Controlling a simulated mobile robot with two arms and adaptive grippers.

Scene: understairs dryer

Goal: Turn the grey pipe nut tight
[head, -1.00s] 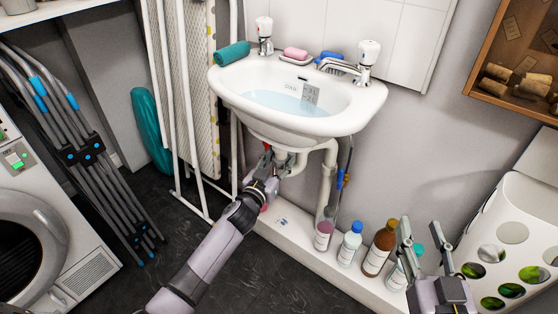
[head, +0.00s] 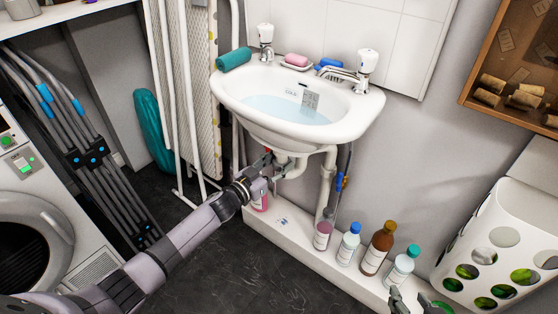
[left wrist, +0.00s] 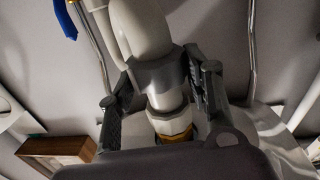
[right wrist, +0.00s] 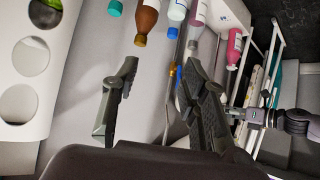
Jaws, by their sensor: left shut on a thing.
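The white sink (head: 290,125) hangs on the wall with its pale drain pipe (head: 285,172) beneath. My left gripper (head: 268,165) is at this pipe under the basin. In the left wrist view the grey pipe nut (left wrist: 158,74) sits around the pipe between the two fingers, and my left gripper (left wrist: 162,88) is shut on it. A white section and a brass-coloured ring (left wrist: 176,134) show beside the nut. In the head view the nut is mostly hidden by the gripper. My right gripper (right wrist: 165,90) is open and empty, low at the right near the bottles.
Several bottles, including a brown one (head: 377,250), stand on the white ledge (head: 285,238) below the sink. A perforated white bin (head: 500,240) is at the right. A folded ironing board (head: 200,90) and a dryer (head: 35,235) are at the left. Dark floor between is clear.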

